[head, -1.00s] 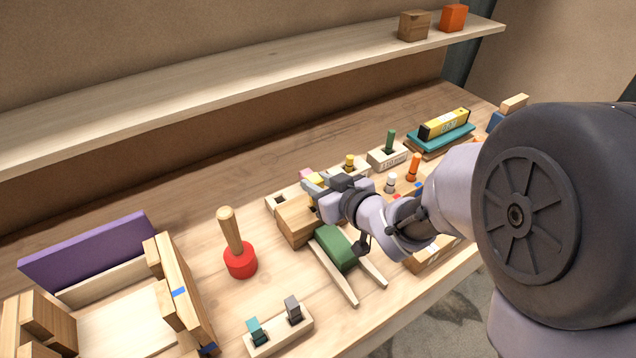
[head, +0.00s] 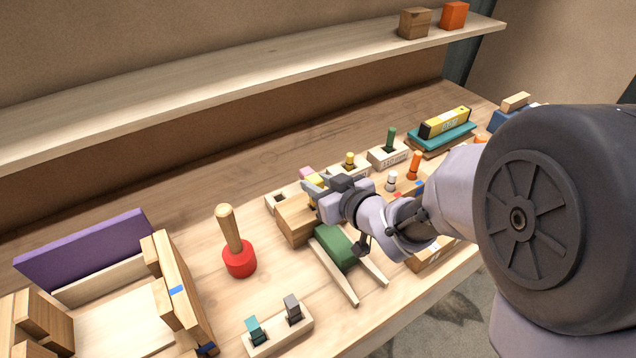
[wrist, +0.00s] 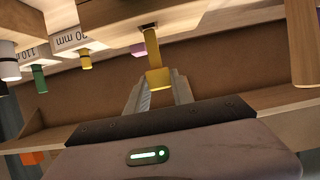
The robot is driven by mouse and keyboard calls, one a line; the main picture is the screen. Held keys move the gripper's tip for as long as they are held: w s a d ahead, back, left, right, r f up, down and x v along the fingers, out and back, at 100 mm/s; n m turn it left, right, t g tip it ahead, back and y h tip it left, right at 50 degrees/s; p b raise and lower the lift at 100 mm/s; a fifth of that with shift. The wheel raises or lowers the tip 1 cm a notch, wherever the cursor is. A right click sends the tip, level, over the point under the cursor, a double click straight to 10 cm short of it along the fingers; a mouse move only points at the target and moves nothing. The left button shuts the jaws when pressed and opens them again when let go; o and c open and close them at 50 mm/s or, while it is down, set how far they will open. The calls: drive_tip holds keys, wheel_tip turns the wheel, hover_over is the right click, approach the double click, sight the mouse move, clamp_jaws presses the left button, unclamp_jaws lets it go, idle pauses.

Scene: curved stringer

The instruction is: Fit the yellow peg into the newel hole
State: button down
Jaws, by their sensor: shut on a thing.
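My gripper (head: 313,186) is shut on the yellow peg (wrist: 155,61). In the wrist view, which looks upside down, the peg sits upright between the two fingers. Its far end is close to a dark opening (wrist: 148,27) in a wooden face; I cannot tell whether it has entered. In the head view the held peg (head: 316,180) shows only partly behind the fingers, just above a brown wooden block (head: 294,222). That block may be the newel; its top hole is hidden by my gripper.
Beside it are a pink peg (wrist: 137,48), another yellow peg (head: 350,160) and a green peg (head: 390,139) in pale holders. A green block (head: 334,247) lies in front, a red mallet (head: 239,258) to the left. Bare table shows behind the row.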

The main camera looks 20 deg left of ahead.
drive_tip(key=shift+f+b, duration=1.75)
drive_tip(key=shift+f, duration=0.05)
drive_tip(key=c, duration=1)
unclamp_jaws()
drive_tip(key=shift+c, duration=0.2)
